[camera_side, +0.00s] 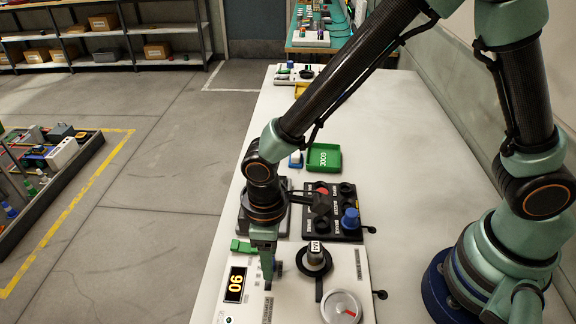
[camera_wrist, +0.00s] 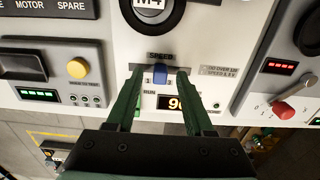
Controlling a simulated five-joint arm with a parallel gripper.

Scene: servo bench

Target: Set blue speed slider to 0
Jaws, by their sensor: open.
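The blue speed slider (camera_wrist: 160,74) sits in a short horizontal slot under the SPEED label in the wrist view. My gripper (camera_wrist: 160,80) is open, with one green finger on each side of the slider. Gaps show between the knob and both fingers. Just below, an orange display (camera_wrist: 175,103) appears to read 90, partly covered by the right finger. In the side view my gripper (camera_side: 268,277) points down at the white panel, close beside the lit display (camera_side: 235,284).
A black knob marked M4 (camera_wrist: 152,8) stands just above the slider. A green tray (camera_side: 323,158) lies farther back. The bench is bare on the right.

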